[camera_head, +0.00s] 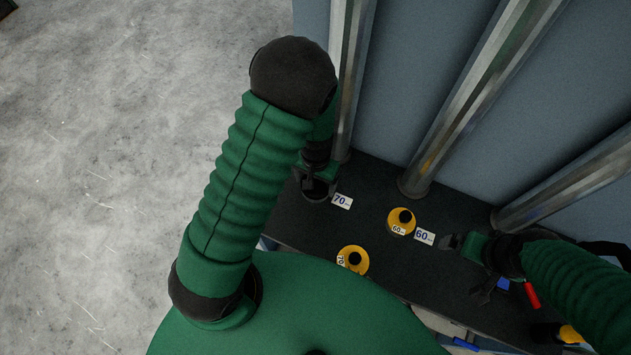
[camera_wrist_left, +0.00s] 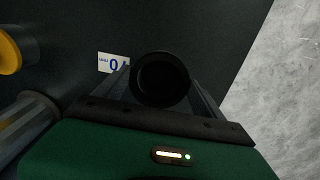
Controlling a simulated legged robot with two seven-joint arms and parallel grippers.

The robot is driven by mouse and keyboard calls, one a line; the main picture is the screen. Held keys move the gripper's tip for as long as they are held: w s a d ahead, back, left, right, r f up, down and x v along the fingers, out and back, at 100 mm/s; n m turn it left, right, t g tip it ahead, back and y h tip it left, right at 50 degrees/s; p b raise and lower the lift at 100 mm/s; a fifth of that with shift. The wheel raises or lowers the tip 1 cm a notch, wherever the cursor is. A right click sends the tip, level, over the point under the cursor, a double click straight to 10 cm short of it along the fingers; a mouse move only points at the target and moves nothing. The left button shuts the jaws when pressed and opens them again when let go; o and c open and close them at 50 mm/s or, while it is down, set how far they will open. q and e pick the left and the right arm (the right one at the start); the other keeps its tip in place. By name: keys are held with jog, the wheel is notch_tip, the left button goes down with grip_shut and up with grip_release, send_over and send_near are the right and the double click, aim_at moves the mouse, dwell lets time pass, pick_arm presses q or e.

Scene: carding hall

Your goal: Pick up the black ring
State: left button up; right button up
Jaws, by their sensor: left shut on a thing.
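My left gripper (camera_head: 317,178) is at the far left part of the dark bench top, beside the white "70" label (camera_head: 342,201). It is shut on the black ring (camera_head: 317,194), which shows only partly in the head view, beneath the fingers. In the left wrist view the black ring (camera_wrist_left: 161,55) is a round dark shape between the two fingers. I cannot tell whether it touches the bench. My right gripper (camera_head: 452,241) is over the bench near the "60" label (camera_head: 424,237); its jaw opening is too small to make out.
Two yellow discs with black centres, one marked 60 (camera_head: 394,222) and one marked 70 (camera_head: 345,268), lie on the bench (camera_head: 290,222). Metal columns (camera_head: 415,180) stand along its back. A red-handled tool (camera_head: 532,294) lies near my right arm. Concrete floor is at left.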

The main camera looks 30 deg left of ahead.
pick_arm(q)
jog(key=shift+d, duration=0.35)
